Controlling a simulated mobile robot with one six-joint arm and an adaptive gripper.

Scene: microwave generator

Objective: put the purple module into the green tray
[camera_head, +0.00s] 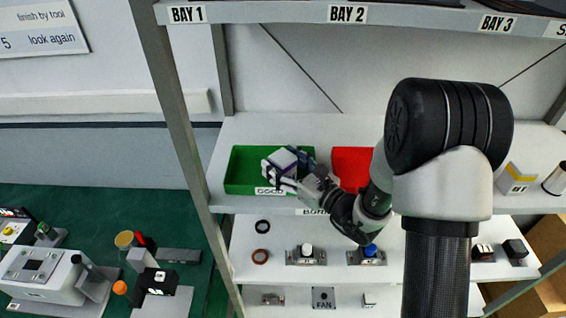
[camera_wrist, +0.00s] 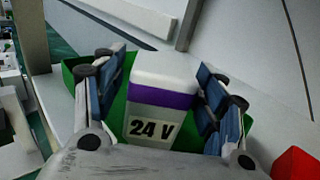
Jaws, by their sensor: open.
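The purple module (camera_head: 284,159) is a white block with a purple band, and its "24 V" label shows in the wrist view (camera_wrist: 160,98). It appears upright over or inside the green tray (camera_head: 238,166), which carries a "GOOD" label on its front. The tray's green wall also shows in the wrist view (camera_wrist: 72,73). My gripper (camera_head: 287,168) is open, with its blue-padded fingers on both sides of the module. In the wrist view there are gaps between the fingers (camera_wrist: 162,92) and the module. The module's underside is hidden.
A red tray (camera_head: 351,165) stands right of the green tray on the same shelf, partly behind my arm. A "61" block (camera_head: 519,178) is farther right. The lower shelf holds rings (camera_head: 262,227) and several small parts. A shelf post (camera_head: 178,110) stands to the left.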

